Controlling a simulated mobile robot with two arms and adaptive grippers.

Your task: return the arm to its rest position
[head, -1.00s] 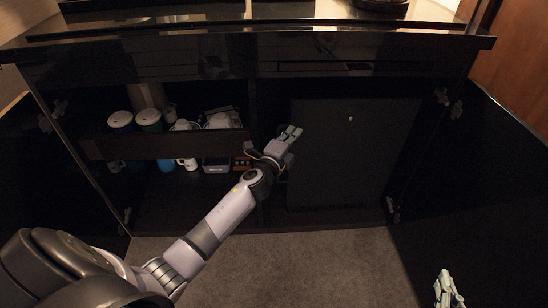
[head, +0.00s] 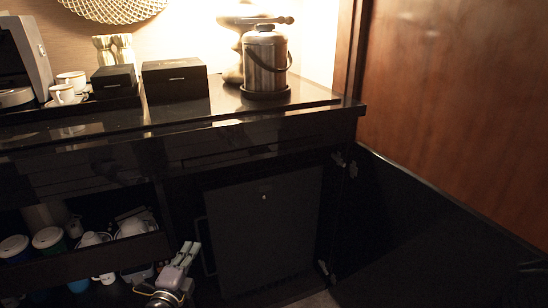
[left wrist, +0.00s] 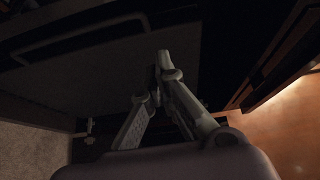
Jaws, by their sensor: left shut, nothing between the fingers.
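My left gripper (head: 187,254) is low in the head view, in front of the open cabinet under the counter. Its fingers are together and hold nothing. In the left wrist view the fingers (left wrist: 160,65) meet at their tips, with a dark panel behind them. The dark door of the minibar fridge (head: 262,235) is just to the right of the gripper and looks shut. I cannot tell whether the fingers touch it. Most of my left arm is below the picture. My right gripper does not show.
An open cabinet door (head: 440,225) stands at the right, beside a wooden wall (head: 460,90). A shelf with cups (head: 48,238) is at the left. The counter holds an ice bucket (head: 265,62), black boxes (head: 175,80) and white cups (head: 62,94).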

